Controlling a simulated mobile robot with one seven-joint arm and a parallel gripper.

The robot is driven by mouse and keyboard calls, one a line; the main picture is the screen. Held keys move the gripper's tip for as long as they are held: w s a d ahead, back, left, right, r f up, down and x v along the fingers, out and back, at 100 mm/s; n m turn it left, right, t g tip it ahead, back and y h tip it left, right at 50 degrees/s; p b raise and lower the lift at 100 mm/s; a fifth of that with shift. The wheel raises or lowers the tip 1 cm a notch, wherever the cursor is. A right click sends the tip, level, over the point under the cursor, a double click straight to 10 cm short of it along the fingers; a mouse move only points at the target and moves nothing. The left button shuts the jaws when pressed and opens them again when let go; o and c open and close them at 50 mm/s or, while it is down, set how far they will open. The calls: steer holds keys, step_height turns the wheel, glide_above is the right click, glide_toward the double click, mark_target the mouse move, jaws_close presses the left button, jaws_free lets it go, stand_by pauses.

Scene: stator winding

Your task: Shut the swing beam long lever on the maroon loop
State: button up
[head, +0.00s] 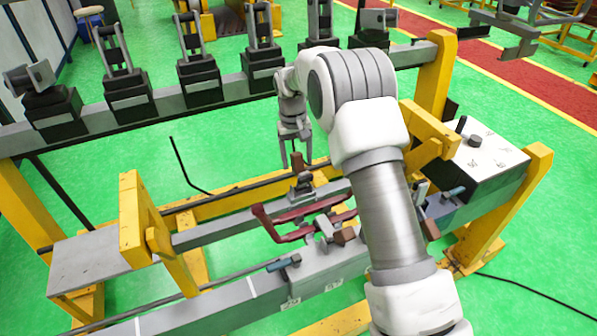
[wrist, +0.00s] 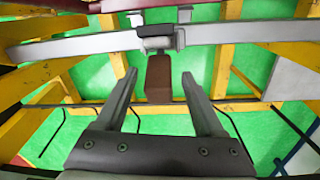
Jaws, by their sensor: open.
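The maroon loop (head: 290,232) lies across the rails in the middle of the head view. A strip of it also crosses the top of the wrist view (wrist: 150,17). The long lever (head: 297,161) stands up from a small clamp (head: 301,188) on the swing beam, behind the loop. In the wrist view its brown end (wrist: 159,82) points toward my gripper from the grey beam (wrist: 80,46). My gripper (head: 296,164) points down and is open around the lever's end. The wrist view shows the two fingertips (wrist: 159,73) apart, one on either side, with gaps.
Blue-handled clamps sit on the front rail (head: 283,264) and at the right (head: 453,192). Another brown-ended lever (head: 345,235) is beside the loop. Yellow posts (head: 140,220) and a grey box (head: 478,155) flank the fixture. A row of black-based holders (head: 200,82) stands behind.

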mark_target(298, 172)
steer(key=f, duration=0.5)
steer(key=shift+d+f, duration=0.2)
steer(key=shift+f, duration=0.1)
jaws_close()
steer(key=shift+w, duration=0.1)
stand_by(1.0)
